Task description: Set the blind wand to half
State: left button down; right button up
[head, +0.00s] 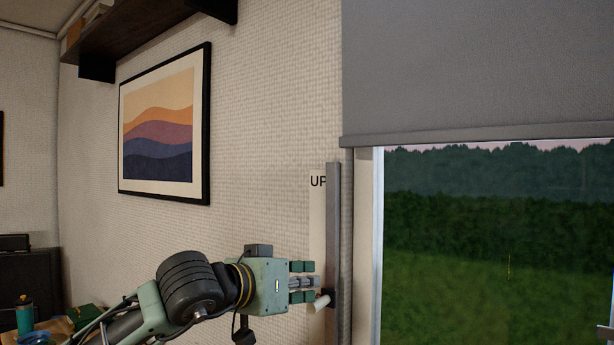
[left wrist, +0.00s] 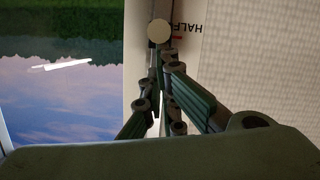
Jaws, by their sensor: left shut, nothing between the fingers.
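The grey roller blind (head: 480,80) covers the upper part of the window in the head view, its bottom edge level. A vertical grey track (head: 333,220) runs on the wall left of the window, with a pale strip marked UP (head: 318,181) beside it. A cream knob (head: 320,302) sits low on the track; it shows as a pale disc in the left wrist view (left wrist: 159,31), close to an upside-down HALF label (left wrist: 186,27) and a small red mark. My left gripper (head: 310,283) is shut and empty, right by the knob; I cannot tell whether they touch. My right gripper is out of view.
A framed wave picture (head: 160,130) hangs on the wall above my left arm, under a dark shelf (head: 150,35). A teal bottle (head: 24,314) and dark boxes stand at the lower left. The wall around the track is bare.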

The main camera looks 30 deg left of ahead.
pick_arm(q)
jog(key=shift+f+b, duration=0.3)
jog(key=shift+f, duration=0.45)
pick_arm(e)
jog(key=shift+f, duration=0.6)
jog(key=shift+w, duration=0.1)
pick_arm(q)
jog(key=shift+r, duration=0.1)
jog(key=v, duration=1.2)
